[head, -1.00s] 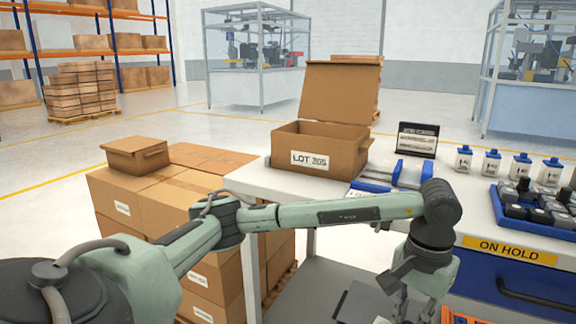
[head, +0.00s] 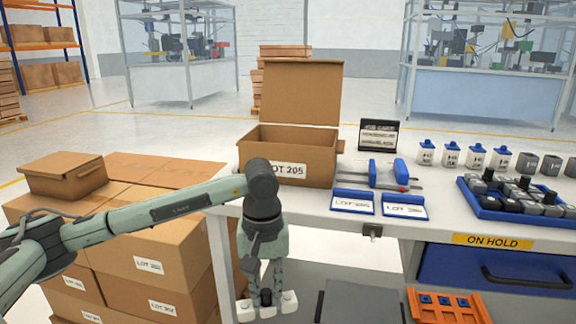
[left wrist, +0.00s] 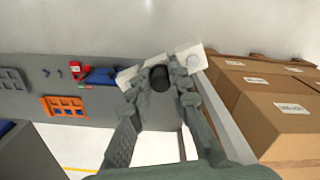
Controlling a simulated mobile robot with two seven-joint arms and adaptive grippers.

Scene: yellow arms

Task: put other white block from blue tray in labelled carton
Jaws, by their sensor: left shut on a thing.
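My left gripper (head: 267,302) hangs in front of the table's left end, below its top, fingers pointing down. It is shut on a block with a black knob (head: 266,298), which also shows between the fingers in the left wrist view (left wrist: 160,78). White shows on both sides of the knob; fingers hide much of the block. The open carton (head: 262,160) labelled LOT 205 stands on the table's left end, lid raised, up and behind the gripper. The blue tray (head: 475,209) is at the right, holding several dark and pale blocks with black knobs. My right gripper is not in view.
Two blue-framed label plates (head: 353,204), a blue fixture (head: 400,170) and a dark sign (head: 378,135) stand right of the carton. Several blue-capped white bottles (head: 450,157) line the back. Stacked cartons (head: 150,215) fill the floor at left.

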